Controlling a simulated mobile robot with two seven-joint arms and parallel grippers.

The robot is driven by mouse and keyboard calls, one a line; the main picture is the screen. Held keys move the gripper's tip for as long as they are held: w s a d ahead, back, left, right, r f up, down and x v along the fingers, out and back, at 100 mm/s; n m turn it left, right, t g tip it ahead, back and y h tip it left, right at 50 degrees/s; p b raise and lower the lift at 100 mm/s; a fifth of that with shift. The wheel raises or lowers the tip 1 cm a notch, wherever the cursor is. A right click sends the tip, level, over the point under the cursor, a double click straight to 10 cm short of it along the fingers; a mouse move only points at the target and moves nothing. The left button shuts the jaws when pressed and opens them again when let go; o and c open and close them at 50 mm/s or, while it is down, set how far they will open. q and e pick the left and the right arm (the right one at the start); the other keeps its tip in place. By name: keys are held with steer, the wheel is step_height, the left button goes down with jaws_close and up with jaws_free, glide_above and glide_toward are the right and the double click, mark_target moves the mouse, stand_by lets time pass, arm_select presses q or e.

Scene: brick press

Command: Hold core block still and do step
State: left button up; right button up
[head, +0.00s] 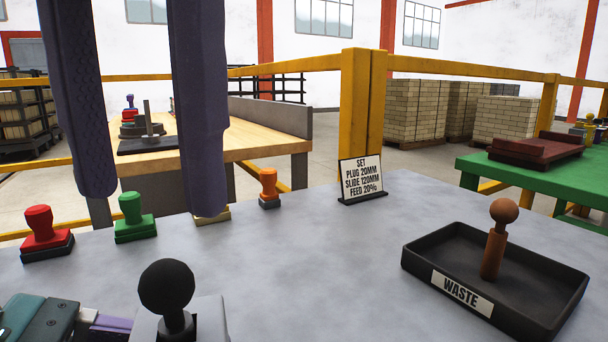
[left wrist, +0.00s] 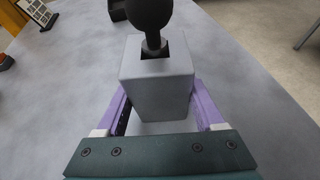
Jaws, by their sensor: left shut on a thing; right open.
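The grey core block (head: 211,313) stands at the bottom left of the head view, with a black ball-topped plug (head: 167,287) in its top opening. In the left wrist view the block (left wrist: 157,88) is upright between the purple fingers of my left gripper (left wrist: 160,104), which is shut on it. The black ball (left wrist: 149,12) is cut by that view's top edge. My right gripper (head: 155,205) is open and empty, its two dark purple fingers hanging down in the head view, above the far left of the table. A sign (head: 361,179) reads "SET PLUG 20MM SLIDE 120MM FEED 20%".
A black WASTE tray (head: 419,262) at right holds a brown ball-topped plug (head: 495,239). Red (head: 43,232), green (head: 133,217) and orange (head: 269,187) stamps line the back edge; a yellow one (head: 213,216) is partly hidden by my right finger. The middle of the grey table is clear.

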stand_by(0.4)
arm_select(q)
steer(key=o, duration=1.3)
steer(key=shift+c, duration=0.2)
steer(key=v, duration=1.2)
